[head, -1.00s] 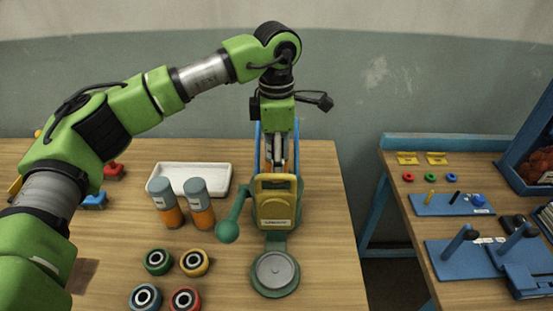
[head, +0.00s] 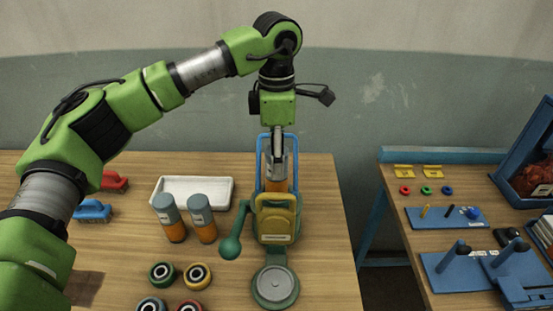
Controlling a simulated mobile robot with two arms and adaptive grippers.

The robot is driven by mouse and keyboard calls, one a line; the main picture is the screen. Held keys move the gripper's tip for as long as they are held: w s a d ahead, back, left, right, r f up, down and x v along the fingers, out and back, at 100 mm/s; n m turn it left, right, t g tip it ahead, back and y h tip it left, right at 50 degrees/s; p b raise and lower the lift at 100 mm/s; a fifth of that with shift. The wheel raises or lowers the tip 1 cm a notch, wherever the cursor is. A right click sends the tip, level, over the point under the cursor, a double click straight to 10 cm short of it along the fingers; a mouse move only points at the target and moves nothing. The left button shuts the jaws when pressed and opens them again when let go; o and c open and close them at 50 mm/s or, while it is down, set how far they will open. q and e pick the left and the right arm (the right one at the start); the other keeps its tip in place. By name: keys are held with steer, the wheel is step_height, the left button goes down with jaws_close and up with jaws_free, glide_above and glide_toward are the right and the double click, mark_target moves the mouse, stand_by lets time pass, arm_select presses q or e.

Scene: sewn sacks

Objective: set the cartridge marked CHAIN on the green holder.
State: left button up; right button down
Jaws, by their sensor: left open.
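Two grey-topped orange cartridges (head: 169,222) (head: 202,222) stand upright side by side on the left table. A third grey-and-orange cartridge (head: 279,184) stands upright inside a blue frame, behind a yellow body with a loop handle (head: 275,226); its lower part is hidden. I cannot read the labels, so I cannot tell which says CHAIN. A green holder-like base with a grey disc (head: 275,287) lies in front of the yellow body. My left gripper (head: 278,157) is open and points down at the top of the third cartridge. My right gripper is not in view.
A white tray (head: 162,198) lies behind the two cartridges. Several coloured rings (head: 161,275) lie at the front. A green ball-ended lever (head: 231,246) sticks out left of the yellow body. Red and blue brushes (head: 92,212) lie left. A second table (head: 466,240) stands right, past a gap.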

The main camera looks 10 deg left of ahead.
arm_select(q)
steer(key=shift+r+p, duration=1.3)
steer(key=shift+r, duration=1.05)
steer(key=shift+r, duration=0.1)
